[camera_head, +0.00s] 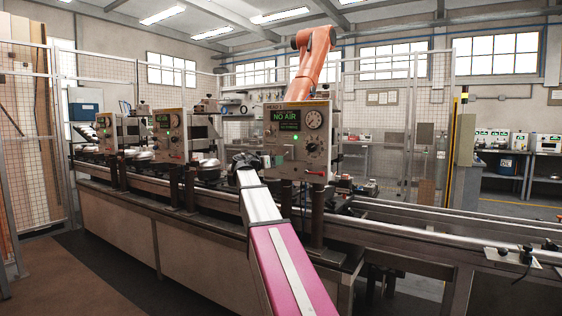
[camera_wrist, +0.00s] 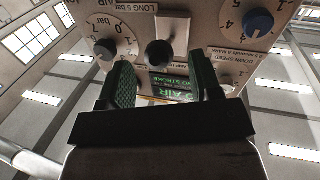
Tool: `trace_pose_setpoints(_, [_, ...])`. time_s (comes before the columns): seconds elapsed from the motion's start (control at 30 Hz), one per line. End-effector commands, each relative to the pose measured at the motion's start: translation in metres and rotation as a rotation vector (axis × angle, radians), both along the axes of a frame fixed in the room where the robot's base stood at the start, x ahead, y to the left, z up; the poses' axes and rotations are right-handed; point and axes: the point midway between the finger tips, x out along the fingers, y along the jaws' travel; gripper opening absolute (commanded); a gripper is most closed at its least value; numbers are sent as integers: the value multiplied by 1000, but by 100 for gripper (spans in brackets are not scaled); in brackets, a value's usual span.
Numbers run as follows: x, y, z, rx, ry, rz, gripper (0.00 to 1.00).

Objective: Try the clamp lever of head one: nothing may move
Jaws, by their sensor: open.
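Head one (camera_head: 278,145) is a grey box on posts, with a lit green display reading "NO AIR", a dial gauge and knobs. A small red handle (camera_head: 315,173) sticks out low on its front. In the wrist view, a round black knob (camera_wrist: 158,53) on a pale plate shows between my fingers; I cannot tell whether it is the clamp lever. My gripper (camera_wrist: 162,82) is open and faces the panel, with no visible grip on the knob. In the head view my gripper (camera_head: 243,161) is a dark shape at the box's left, partly hidden by my arm.
Two similar heads, a middle one (camera_head: 168,137) and a far one (camera_head: 106,132), stand to the left along the conveyor line (camera_head: 400,228). In the wrist view a pressure gauge (camera_wrist: 108,42) and a blue dial knob (camera_wrist: 258,22) sit either side of the black knob. An orange robot arm (camera_head: 312,62) rises behind.

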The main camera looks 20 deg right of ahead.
Motion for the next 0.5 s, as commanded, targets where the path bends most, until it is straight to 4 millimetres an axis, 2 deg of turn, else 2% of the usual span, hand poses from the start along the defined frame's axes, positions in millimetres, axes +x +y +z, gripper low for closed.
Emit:
trace_pose_setpoints(0.1, [10, -20, 0, 0, 1, -2, 58])
trace_pose_setpoints(0.23, [16, -34, 0, 0, 1, -1, 58])
trace_pose_setpoints(0.5, [20, -46, 0, 1, 1, 1, 58])
